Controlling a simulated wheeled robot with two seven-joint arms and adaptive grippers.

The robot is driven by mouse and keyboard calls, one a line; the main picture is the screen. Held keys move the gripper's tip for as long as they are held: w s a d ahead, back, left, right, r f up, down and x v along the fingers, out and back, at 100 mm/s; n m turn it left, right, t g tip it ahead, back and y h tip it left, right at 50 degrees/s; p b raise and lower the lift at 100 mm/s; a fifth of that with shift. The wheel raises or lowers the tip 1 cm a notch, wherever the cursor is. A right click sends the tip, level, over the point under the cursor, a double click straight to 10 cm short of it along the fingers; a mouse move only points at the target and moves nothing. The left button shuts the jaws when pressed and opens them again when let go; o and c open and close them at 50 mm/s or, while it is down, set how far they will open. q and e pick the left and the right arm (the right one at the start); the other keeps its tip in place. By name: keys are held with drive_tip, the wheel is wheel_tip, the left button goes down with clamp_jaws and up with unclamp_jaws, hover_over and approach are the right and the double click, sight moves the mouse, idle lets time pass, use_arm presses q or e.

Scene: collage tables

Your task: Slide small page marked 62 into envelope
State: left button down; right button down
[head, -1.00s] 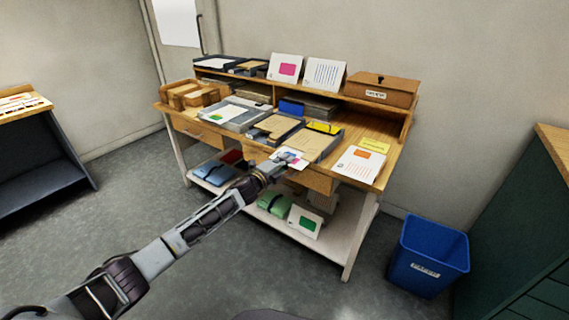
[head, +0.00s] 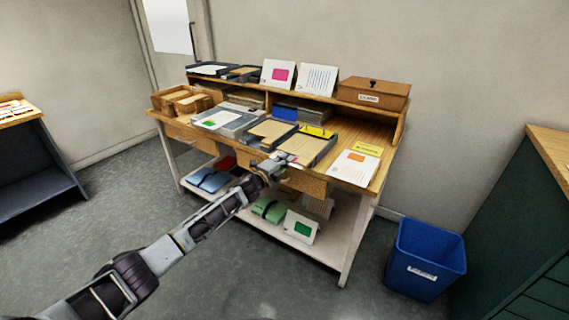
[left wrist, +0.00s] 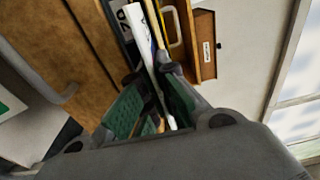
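My left gripper (head: 272,166) is at the front edge of the desk, shut on a small white page (head: 287,157). In the left wrist view the page (left wrist: 147,45) shows nearly edge-on between the green-padded fingers (left wrist: 152,85). Its number cannot be read. A tan envelope (head: 301,147) lies in a dark tray just beyond the gripper. Another tan envelope-like piece (head: 268,131) lies in the tray to its left. I cannot tell whether the page touches the near envelope. My right gripper is not in view.
A white sheet with an orange block (head: 352,167) and a yellow label lie at the desk's right. A grey tray (head: 224,120) and wooden boxes stand left. The shelf above holds cards and a brown box (head: 373,93). A blue bin (head: 426,259) stands on the floor.

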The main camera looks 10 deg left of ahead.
use_arm(q)
drive_tip(key=shift+b+x, duration=0.35)
drive_tip(key=shift+x, duration=0.75)
drive_tip(key=c, duration=1.6)
unclamp_jaws()
drive_tip(key=shift+o, duration=0.2)
drive_tip(key=shift+s+a, duration=0.15)
drive_tip(key=v, duration=1.1)
drive_tip(key=shift+s+a, duration=0.15)
drive_tip(key=shift+s, duration=0.2)
